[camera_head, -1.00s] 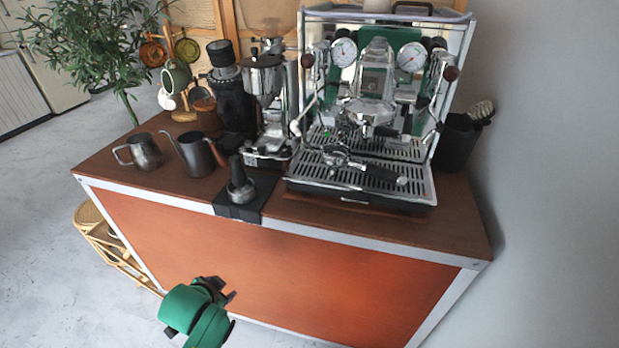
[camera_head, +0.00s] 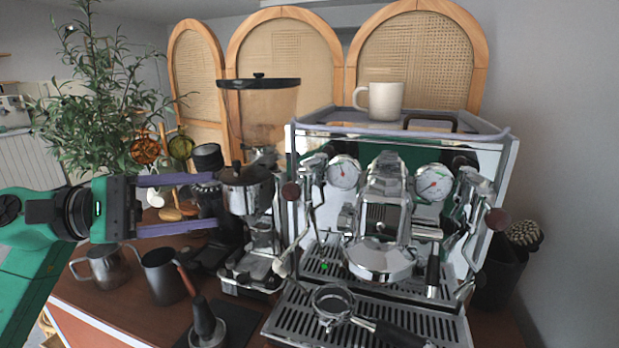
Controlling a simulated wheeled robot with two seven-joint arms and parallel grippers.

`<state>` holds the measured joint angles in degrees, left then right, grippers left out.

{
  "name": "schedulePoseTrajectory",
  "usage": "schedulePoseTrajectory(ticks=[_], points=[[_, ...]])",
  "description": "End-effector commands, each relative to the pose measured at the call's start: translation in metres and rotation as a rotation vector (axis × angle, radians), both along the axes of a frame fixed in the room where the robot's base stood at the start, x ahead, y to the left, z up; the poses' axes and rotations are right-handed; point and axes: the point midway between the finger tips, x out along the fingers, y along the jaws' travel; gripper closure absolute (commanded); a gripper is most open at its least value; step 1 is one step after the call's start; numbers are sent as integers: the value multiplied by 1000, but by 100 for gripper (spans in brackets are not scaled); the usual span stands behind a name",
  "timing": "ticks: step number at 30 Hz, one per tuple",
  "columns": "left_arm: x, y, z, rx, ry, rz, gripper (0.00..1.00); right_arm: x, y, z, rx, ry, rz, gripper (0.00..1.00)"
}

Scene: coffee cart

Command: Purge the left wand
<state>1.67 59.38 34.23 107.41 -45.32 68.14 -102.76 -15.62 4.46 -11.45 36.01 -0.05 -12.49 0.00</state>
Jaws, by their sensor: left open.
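The espresso machine (camera_head: 488,155) stands on the right of the counter. Its left wand (camera_head: 311,222) is a thin chrome tube that hangs down at the machine's left side and ends in a pale tip (camera_head: 282,267) over the drip tray's left edge. My left gripper (camera_head: 213,203) comes in from the left with two purple fingers, open and apart, pointing right toward the wand and knob. It appears empty. The grinder is behind or near its fingertips. My right gripper is out of view.
The grinder (camera_head: 247,192) stands between gripper and machine. A portafilter (camera_head: 331,300) lies on the drip tray (camera_head: 285,320). A white cup (camera_head: 384,101) sits on the machine.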

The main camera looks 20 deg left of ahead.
Motion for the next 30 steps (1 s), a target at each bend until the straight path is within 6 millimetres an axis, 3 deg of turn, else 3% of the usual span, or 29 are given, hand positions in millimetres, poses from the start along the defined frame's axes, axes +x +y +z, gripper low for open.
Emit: schedulePoseTrajectory(ticks=[2, 10, 14, 18, 22, 30], points=[[3, -7, 3, 3, 1, -5, 36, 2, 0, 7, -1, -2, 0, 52], [36, -64, 10, -2, 3, -6, 36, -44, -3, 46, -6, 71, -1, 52], [51, -90, 9, -6, 2, -6, 36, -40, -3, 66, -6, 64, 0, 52], [64, -111, 7, -8, 3, -2, 36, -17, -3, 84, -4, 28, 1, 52], [70, -123, 2, -6, 2, -3, 36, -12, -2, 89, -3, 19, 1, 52], [72, -125, -2, -5, 3, -3, 36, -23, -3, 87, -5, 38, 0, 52]])
